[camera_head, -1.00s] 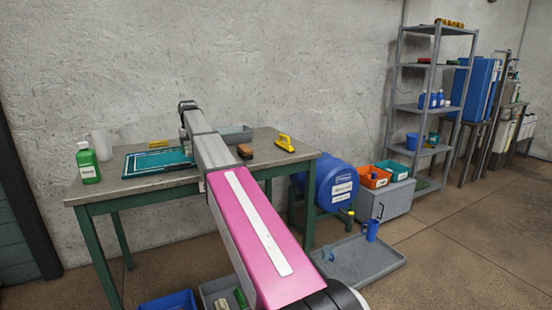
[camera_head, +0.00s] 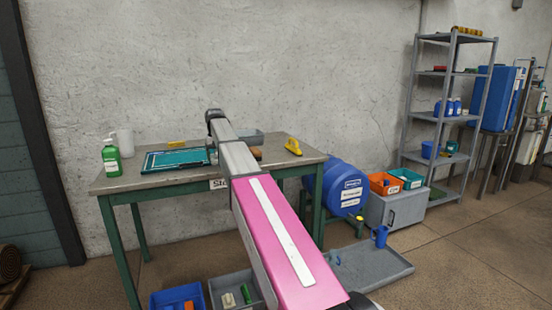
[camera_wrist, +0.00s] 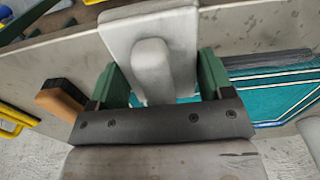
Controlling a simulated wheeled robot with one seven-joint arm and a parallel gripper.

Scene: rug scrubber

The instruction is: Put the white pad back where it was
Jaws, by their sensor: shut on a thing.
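The white pad (camera_wrist: 144,25), a pale block with a raised rounded grip, is between the green fingers of my gripper (camera_wrist: 160,74) in the wrist view. My gripper is shut on the pad, over the workbench (camera_wrist: 260,30). A teal-and-white framed panel (camera_wrist: 285,95) lies on the bench, partly behind the pad and gripper; it also shows in the head view (camera_head: 175,159). In the head view my arm hides the pad and the fingers. I cannot tell whether the pad touches anything below.
On the bench are a green bottle (camera_head: 111,160), a white cup (camera_head: 126,143), a yellow-handled tool (camera_head: 293,146), a grey tray (camera_head: 250,137) and a brown brush (camera_wrist: 62,98). Bins (camera_head: 177,298) stand below. A blue drum (camera_head: 343,187) is right of the bench.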

